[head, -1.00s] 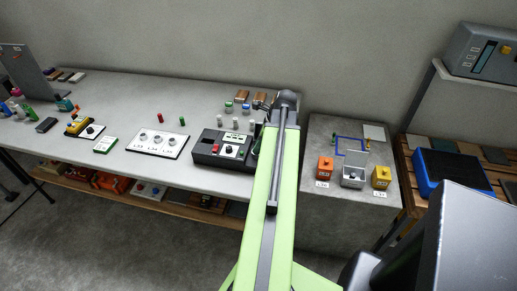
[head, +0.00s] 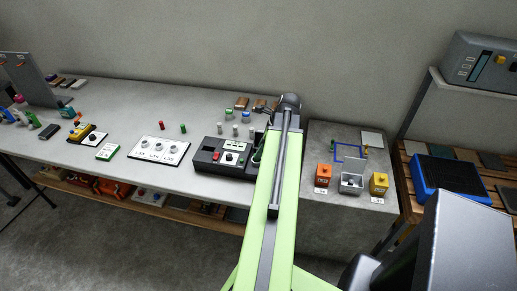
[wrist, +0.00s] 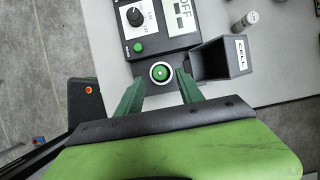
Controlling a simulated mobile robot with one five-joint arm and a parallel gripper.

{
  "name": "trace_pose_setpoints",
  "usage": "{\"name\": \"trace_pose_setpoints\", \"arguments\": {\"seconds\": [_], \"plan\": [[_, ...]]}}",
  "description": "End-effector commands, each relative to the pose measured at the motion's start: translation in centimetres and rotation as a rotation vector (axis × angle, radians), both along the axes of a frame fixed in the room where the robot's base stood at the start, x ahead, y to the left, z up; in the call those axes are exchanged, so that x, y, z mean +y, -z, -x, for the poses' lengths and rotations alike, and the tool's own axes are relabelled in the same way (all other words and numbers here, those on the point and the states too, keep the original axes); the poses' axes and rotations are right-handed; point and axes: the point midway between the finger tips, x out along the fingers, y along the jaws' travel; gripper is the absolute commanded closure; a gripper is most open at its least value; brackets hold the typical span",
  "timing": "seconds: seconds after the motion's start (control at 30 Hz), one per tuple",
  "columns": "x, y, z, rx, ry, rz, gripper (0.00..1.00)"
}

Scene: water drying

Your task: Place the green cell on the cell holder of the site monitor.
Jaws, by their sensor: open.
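The site monitor (head: 210,157) is a dark box with a white panel near the bench's front edge in the head view. In the wrist view its panel (wrist: 153,14) shows a knob, a green button and an OFF display. A round green-centred top with a pale rim, apparently the green cell (wrist: 160,72), is in a dark square mount, apparently the cell holder (wrist: 145,72), on the monitor's near side. My gripper (wrist: 158,88) is open, its green fingertips on either side just short of the round top. In the head view my arm hides the fingertips. How deep the cell sits cannot be told.
A dark part marked CELL (wrist: 238,55) stands close right of the fingers, with a small cylinder (wrist: 244,22) beyond. A white panel with dials (head: 160,150) lies left of the monitor. Several small cylinders stand behind it. Orange (head: 323,175) and yellow boxes (head: 379,183) stand right of my arm.

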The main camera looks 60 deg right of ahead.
Motion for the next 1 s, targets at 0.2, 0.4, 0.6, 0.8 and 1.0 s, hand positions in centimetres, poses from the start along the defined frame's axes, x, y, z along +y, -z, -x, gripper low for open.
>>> {"name": "trace_pose_setpoints", "arguments": {"seconds": [0.2,0.4,0.6,0.8,1.0], "plan": [[-0.6,-6.2,1.9,0.000,0.002,0.000,0.56],[-1.0,-8.5,3.2,0.000,0.002,-0.001,0.56],[-1.0,-8.3,3.3,0.000,0.001,0.000,0.56],[-0.6,-8.3,2.6,0.002,-0.031,0.007,0.56],[7.5,-7.7,-7.4,0.025,-0.550,0.128,0.56]]}}
